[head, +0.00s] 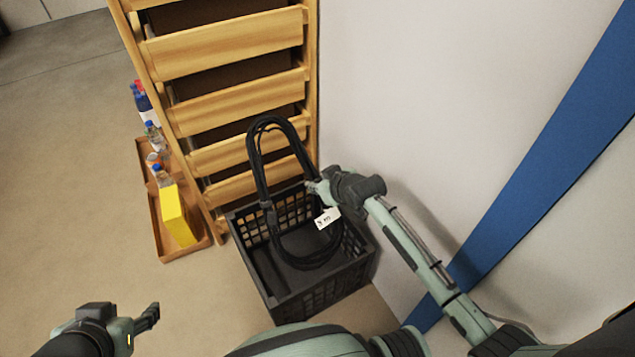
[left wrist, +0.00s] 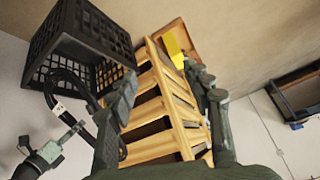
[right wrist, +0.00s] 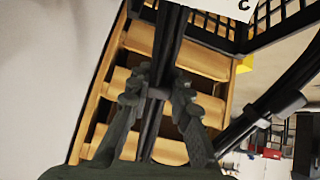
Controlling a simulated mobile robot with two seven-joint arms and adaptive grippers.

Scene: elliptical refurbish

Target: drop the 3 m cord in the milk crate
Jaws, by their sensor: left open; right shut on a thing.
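The cord (head: 268,180) is a long black coil with a white tag (head: 327,217); the small print on the tag looks like "3 m". My right gripper (head: 317,189) is shut on the coil's side, and the right wrist view shows the black strands (right wrist: 161,75) between its fingers. The black milk crate (head: 318,292) stands on the floor with its open top up. The coil's lower part overlaps the crate's opening in the head view; its exact height there is unclear. My left gripper (head: 150,318) is open and empty, far left of the crate; its fingers show in the left wrist view (left wrist: 165,90).
A wooden slatted rack (head: 225,85) stands directly behind the crate. Left of it, a wooden tray (head: 170,249) holds bottles and a yellow box (head: 178,216). A white wall (head: 420,90) with a blue stripe (head: 545,165) is close on the right. Floor at left is clear.

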